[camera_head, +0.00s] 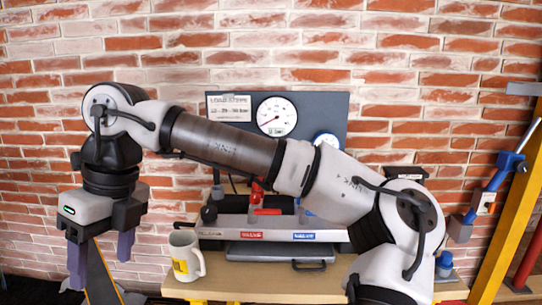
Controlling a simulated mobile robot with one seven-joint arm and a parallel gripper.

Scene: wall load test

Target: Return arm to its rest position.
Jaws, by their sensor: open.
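My arm crosses the whole view from the lower right to the left, bent at its joints and held above the bench. My gripper (100,262) hangs at the left end of the arm and points down. Its two fingers are apart with nothing between them. It is left of the bench and of a grey mug (186,258) with a yellow patch, and does not appear to touch the mug. Part of the bench is hidden behind my arm.
A wooden bench (255,285) holds a grey tray (270,222) with red and blue labels. Behind it stands a dark panel with a white gauge (277,116). A yellow post (512,215) and a blue-handled lever (497,180) are at the right. A brick wall (400,80) closes the back.

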